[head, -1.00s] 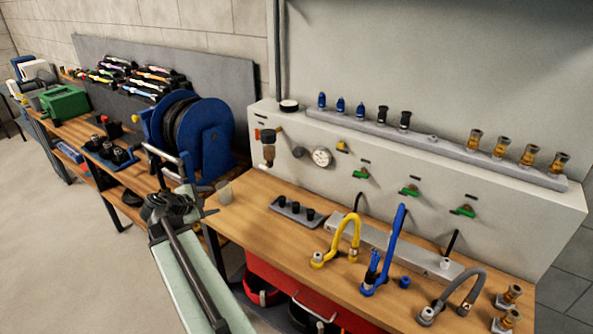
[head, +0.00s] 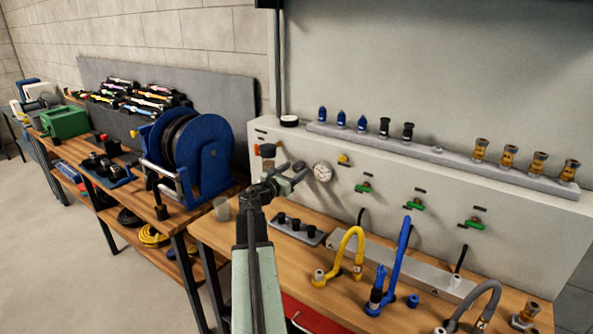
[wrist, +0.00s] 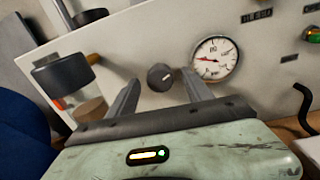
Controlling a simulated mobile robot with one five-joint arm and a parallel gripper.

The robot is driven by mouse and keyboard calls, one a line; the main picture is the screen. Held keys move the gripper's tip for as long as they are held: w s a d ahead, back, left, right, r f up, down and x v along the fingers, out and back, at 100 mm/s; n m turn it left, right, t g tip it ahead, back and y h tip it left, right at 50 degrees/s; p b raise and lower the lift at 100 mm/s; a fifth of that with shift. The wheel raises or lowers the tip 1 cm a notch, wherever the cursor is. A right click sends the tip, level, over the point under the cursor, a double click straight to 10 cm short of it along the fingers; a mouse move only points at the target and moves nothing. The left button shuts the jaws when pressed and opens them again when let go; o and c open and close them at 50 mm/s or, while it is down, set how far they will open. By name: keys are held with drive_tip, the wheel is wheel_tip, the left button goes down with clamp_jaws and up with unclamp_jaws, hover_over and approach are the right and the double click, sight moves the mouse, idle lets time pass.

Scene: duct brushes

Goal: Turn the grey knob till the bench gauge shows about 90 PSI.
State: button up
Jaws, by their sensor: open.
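The grey knob (wrist: 160,77) is a small dark round knob on the pale panel, with a light mark on its face. In the head view my gripper hides it. The bench gauge (wrist: 215,58) is a white round dial just right of the knob, also seen in the head view (head: 322,172). Its red needle points left and slightly up; the numbers are too small to read. My gripper (wrist: 160,78) is open, with one finger to each side of the knob in the wrist view. In the head view my gripper (head: 288,177) is in front of the panel. Contact cannot be told.
A filter bowl unit (wrist: 68,85) hangs on the panel left of the knob. Green-handled valves (head: 364,188) lie to the right. A tray of black fittings (head: 296,229) and a yellow hose (head: 347,250) are on the bench below. A blue reel (head: 190,155) stands left.

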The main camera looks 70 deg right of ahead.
drive_tip(key=shift+x, duration=0.75)
clamp_jaws()
